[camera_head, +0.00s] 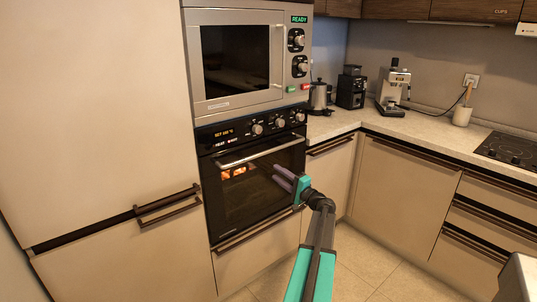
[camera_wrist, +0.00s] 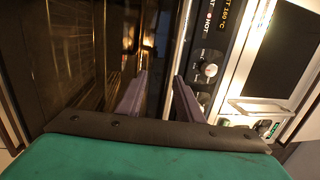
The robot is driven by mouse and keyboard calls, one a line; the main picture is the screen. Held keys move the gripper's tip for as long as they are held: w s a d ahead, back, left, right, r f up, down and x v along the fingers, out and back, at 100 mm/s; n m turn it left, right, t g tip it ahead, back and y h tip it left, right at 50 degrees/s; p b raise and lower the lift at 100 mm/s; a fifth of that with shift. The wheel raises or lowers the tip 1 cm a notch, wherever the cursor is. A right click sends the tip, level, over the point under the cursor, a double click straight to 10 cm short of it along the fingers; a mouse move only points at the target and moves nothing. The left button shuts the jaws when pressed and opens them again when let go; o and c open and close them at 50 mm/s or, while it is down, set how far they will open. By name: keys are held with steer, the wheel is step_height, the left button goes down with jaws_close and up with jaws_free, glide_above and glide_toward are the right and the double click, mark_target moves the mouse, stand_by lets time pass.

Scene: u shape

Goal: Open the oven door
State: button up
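The oven (camera_head: 250,185) is built into the tall cabinet below the microwave. Its dark glass door looks shut in the head view, with a lit glow inside near the upper left. A metal bar handle (camera_head: 260,153) runs across the top of the door. My gripper (camera_head: 283,178) is in front of the door's right part, just below the handle in the picture. In the wrist view my gripper (camera_wrist: 160,80) has its two fingers apart, with nothing visibly held between them. The turned view shows the door glass (camera_wrist: 75,55) at left and the control panel (camera_wrist: 208,55) at right.
The microwave (camera_head: 240,60) sits directly above the oven. A cabinet with dark handles (camera_head: 165,207) stands to the left. The counter (camera_head: 420,125) at right holds a kettle, a grinder and a coffee machine. Tiled floor (camera_head: 355,275) is clear in front.

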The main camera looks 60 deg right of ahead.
mark_target(268, 152)
steer(key=shift+m+h, duration=0.3)
steer(key=shift+h, duration=0.3)
steer(key=s+d+r, duration=0.2)
steer(key=s, duration=0.1)
steer(key=shift+d+r, duration=0.3)
steer(key=shift+w, duration=0.1)
steer(key=p+x, duration=0.2)
steer(key=x, duration=1.1)
steer(key=shift+w+d+r, duration=0.1)
steer(key=shift+w+r, duration=0.15)
jaws_close()
